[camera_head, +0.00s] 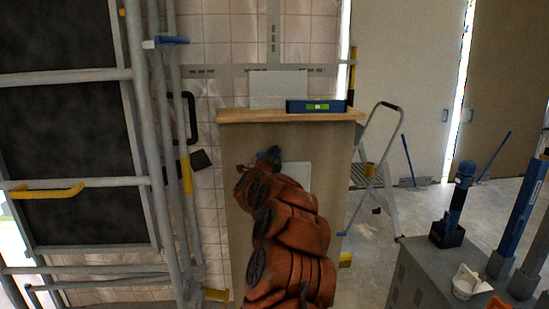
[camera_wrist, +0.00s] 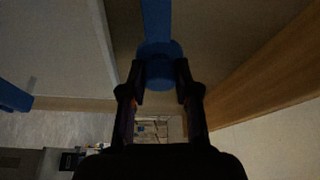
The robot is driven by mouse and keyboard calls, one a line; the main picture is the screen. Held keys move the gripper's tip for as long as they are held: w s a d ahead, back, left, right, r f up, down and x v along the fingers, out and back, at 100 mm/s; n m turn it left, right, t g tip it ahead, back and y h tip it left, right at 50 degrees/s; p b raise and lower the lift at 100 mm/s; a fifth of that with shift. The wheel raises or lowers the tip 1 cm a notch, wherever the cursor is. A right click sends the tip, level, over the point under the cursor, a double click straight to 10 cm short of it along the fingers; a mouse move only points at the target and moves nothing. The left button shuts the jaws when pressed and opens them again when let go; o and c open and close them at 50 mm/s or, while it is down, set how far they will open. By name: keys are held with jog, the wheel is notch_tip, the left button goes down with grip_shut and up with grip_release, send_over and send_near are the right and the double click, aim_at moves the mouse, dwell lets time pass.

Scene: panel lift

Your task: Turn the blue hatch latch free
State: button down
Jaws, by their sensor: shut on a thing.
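The blue latch (camera_wrist: 158,22) shows in the wrist view as a round hub with a straight bar running up out of the picture. My gripper (camera_wrist: 160,80) is shut on the blue latch, one dark finger on each side of the hub. In the head view my gripper (camera_head: 268,156) is at the front of the wooden cabinet (camera_head: 252,140), below its top. My arm hides most of the latch there. A pale hatch panel (camera_head: 298,172) shows just right of the gripper. A pale panel (camera_wrist: 60,45) also fills the left of the wrist view.
A blue spirit level (camera_head: 300,107) lies on the cabinet top. Grey scaffold tubes (camera_head: 150,130) with a yellow handle stand at the left. A stepladder (camera_head: 385,165) is behind right. A grey bench (camera_head: 415,270) with blue tools is at lower right. Floor shows between them.

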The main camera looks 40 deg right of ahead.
jog(key=m+y+p, duration=0.1)
jog(key=m, duration=0.3)
jog(key=shift+g+p, duration=0.3)
jog(key=shift+g, duration=0.1)
jog(key=m+y+p, duration=0.1)
jog(key=m, duration=0.1)
jog(key=shift+m+y+p, duration=0.3)
jog(key=shift+m+p, duration=0.1)
jog(key=shift+s+d+f+m+y, duration=0.1)
jog(key=shift+f+m+y, duration=0.05)
jog(key=shift+m+y, duration=0.15)
jog(key=c, duration=0.8)
grip_release()
